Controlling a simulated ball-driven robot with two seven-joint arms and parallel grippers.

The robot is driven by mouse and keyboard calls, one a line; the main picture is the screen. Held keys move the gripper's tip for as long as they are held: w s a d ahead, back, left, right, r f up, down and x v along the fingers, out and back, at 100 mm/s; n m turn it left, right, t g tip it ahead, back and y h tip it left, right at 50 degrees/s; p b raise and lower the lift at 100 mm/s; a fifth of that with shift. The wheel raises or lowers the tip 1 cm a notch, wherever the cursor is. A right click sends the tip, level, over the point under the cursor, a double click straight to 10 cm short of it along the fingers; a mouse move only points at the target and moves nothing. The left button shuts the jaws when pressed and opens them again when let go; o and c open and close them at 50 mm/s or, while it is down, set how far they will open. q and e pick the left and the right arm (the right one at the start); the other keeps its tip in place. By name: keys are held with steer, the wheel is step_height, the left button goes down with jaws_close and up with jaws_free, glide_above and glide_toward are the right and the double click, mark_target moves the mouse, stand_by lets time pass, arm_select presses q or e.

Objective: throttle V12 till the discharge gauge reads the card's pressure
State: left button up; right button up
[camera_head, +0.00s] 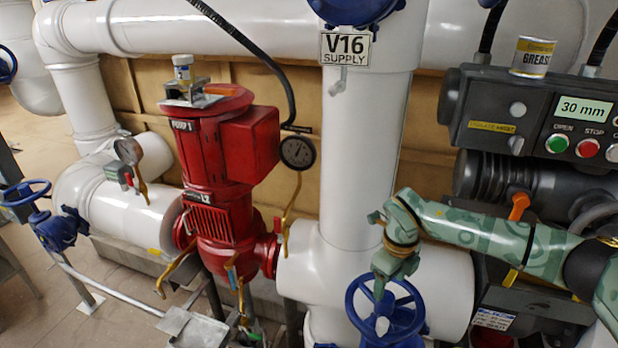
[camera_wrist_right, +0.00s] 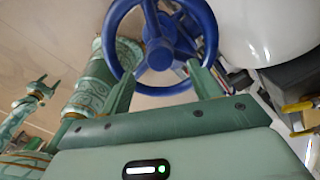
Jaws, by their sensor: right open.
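A blue handwheel (camera_head: 385,318) sits low in front of the thick white pipe in the head view. A pale tag shows at its hub, too small to read, so I cannot tell whether it is V12. My right gripper (camera_head: 383,288) is over the wheel's far rim. In the right wrist view the fingers of my right gripper (camera_wrist_right: 163,72) are open, with the blue wheel (camera_wrist_right: 160,50) just beyond them; contact is unclear. A dark-faced gauge (camera_head: 297,152) is right of the red pump, and a pale-faced gauge (camera_head: 128,151) is left; their readings are illegible. No pressure card is recognisable.
A red pump (camera_head: 222,180) stands left of the white riser, which bears a V16 SUPPLY sign (camera_head: 346,48). A grey control box (camera_head: 545,115) showing 30 mm, with a grease can (camera_head: 532,57) on top, is right. Another blue handwheel (camera_head: 27,192) is far left.

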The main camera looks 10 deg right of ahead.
stand_by(0.6)
steer(key=n, duration=0.1)
steer(key=n+p, duration=0.2)
steer(key=n, duration=0.1)
steer(key=shift+r, duration=0.25)
steer(key=shift+n+p, duration=0.3)
steer(key=shift+n, duration=0.7)
steer(key=shift+f+n, duration=0.2)
steer(key=shift+n, duration=0.9)
steer(key=n+p, duration=0.2)
steer(key=n, duration=0.3)
steer(key=shift+r, duration=0.1)
steer(key=n, duration=0.3)
steer(key=shift+f, duration=0.2)
